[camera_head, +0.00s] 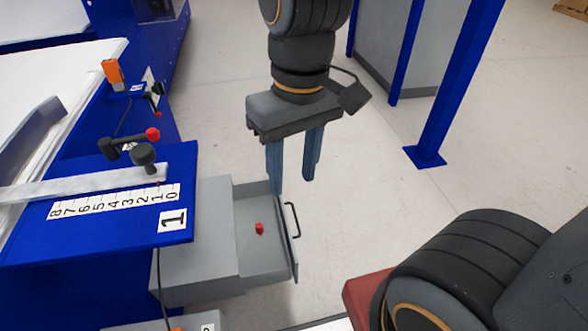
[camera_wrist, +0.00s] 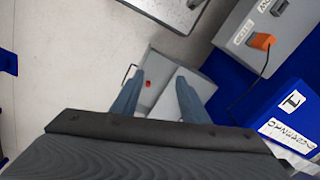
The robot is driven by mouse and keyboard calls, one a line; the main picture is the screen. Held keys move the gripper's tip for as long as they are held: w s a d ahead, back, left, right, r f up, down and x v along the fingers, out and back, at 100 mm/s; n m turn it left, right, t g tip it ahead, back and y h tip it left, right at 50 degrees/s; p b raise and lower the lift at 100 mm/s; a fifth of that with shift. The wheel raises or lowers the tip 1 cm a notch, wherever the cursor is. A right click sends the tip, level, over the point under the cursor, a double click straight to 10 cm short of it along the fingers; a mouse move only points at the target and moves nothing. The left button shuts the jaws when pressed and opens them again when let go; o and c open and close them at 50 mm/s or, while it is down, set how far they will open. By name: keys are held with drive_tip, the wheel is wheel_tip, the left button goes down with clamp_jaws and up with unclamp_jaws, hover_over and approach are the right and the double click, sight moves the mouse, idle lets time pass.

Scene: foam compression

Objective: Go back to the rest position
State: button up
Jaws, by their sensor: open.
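My gripper (camera_head: 292,170) hangs with its blue fingers pointing down, beside and above the open grey drawer (camera_head: 281,258) in the head view. The fingers are apart with nothing between them. In the wrist view my gripper (camera_wrist: 160,80) also shows as two separate blue fingers, with the drawer below them. A small red piece (camera_head: 259,228) lies in the drawer; it also shows in the wrist view (camera_wrist: 148,84).
A blue machine table (camera_head: 120,240) with a numbered scale, a lever (camera_head: 143,154) and a red knob stands at the left. A blue post (camera_head: 455,80) stands at the right. An orange switch (camera_wrist: 262,41) sits on a grey box. Pale floor lies open between.

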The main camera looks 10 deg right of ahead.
drive_tip(key=shift+s+r+m, duration=0.2)
drive_tip(key=shift+s+m, duration=0.1)
drive_tip(key=shift+s, duration=0.3)
idle(0.6)
drive_tip(key=d+r+m+p, duration=0.3)
drive_tip(key=d+r+p, duration=0.7)
drive_tip(key=p, duration=1)
drive_tip(key=shift+r+h, duration=0.3)
drive_tip(key=shift+r, duration=0.45)
drive_tip(key=shift+c, duration=1.2)
drive_tip(key=shift+a, duration=0.15)
